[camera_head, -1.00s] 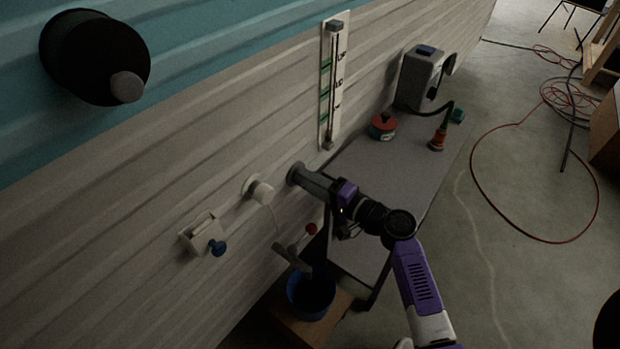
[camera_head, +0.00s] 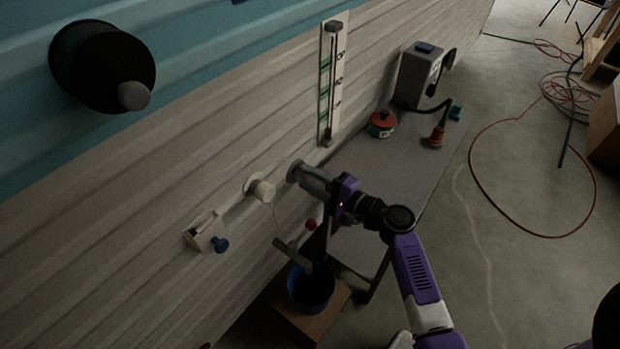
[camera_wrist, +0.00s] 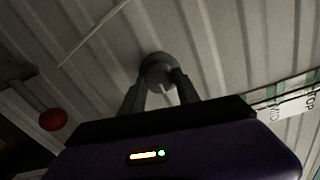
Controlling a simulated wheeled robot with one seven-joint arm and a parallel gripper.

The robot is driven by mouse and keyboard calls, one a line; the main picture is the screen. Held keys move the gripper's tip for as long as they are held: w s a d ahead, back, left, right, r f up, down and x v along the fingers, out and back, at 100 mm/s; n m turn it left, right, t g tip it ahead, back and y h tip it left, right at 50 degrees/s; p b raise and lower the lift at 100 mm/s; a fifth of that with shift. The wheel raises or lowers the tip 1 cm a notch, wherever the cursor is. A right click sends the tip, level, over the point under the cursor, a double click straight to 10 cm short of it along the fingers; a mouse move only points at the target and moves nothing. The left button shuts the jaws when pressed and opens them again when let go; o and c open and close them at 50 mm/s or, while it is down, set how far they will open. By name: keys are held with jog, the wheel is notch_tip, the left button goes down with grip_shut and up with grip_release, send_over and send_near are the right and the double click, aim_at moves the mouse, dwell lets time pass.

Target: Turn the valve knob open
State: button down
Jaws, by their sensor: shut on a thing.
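A round dark grey knob (camera_head: 294,172) sits on the ribbed camper wall, left of the bench. It also shows in the wrist view (camera_wrist: 158,66), between the fingertips. My gripper (camera_head: 306,175) reaches to the wall from the right and is shut on this knob. In the wrist view my gripper's two fingers (camera_wrist: 160,88) lie on either side of it. The fingers partly hide the knob, and no open or shut mark on it can be seen.
A lever with a red ball (camera_head: 311,225) is close below my gripper. A white round fitting (camera_head: 262,190) and a white box with a blue knob (camera_head: 207,235) are to the left. A blue bucket (camera_head: 311,291) stands below. The grey bench (camera_head: 400,165) lies under my arm.

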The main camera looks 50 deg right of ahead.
jog(key=shift+f, duration=0.1)
jog(key=c, duration=0.9)
grip_release()
jog(key=shift+s+d+r, duration=0.1)
jog(key=shift+s+r, duration=0.05)
jog(key=shift+s, duration=1.85)
jog(key=shift+s+d+r, duration=0.1)
jog(key=shift+s, duration=1.85)
